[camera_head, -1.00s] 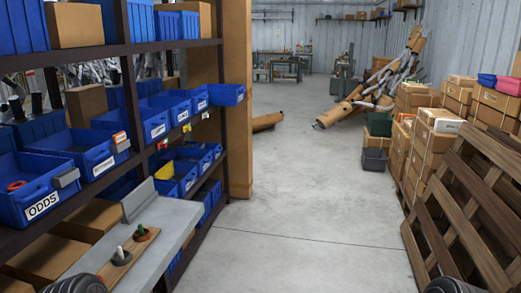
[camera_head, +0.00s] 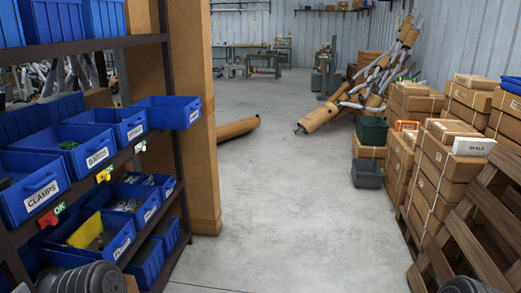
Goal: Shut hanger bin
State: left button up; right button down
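A blue bin (camera_head: 168,113) at the far end of the upper row on the left shelf sticks out past its neighbours into the aisle. Its small front label is too small to read, so I cannot confirm that it is the hanger bin. Next to it, nearer to me, are a blue bin (camera_head: 127,129) and another with a white label (camera_head: 97,157). The clamps bin (camera_head: 42,193) is nearest. Only dark rounded parts of my arms show at the bottom corners; neither gripper's fingers are in view.
The dark shelf post (camera_head: 172,90) and a cardboard-coloured pillar (camera_head: 203,150) stand by the protruding bin. Lower blue bins (camera_head: 110,235) fill the shelf below. Boxes (camera_head: 440,165) and wooden pallets (camera_head: 470,230) line the right. The concrete floor (camera_head: 270,200) between is clear.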

aim_at(165, 112)
jog(key=i+l+u, duration=0.1)
jog(key=i+u, duration=0.35)
jog(key=i+l+u, duration=0.25)
jog(key=i+u, duration=0.2)
jog(key=i+l+u, duration=0.75)
jog(key=l+u, duration=0.2)
jog(key=i+l+u, duration=0.2)
jog(key=l+u, duration=0.25)
jog(key=l, duration=0.2)
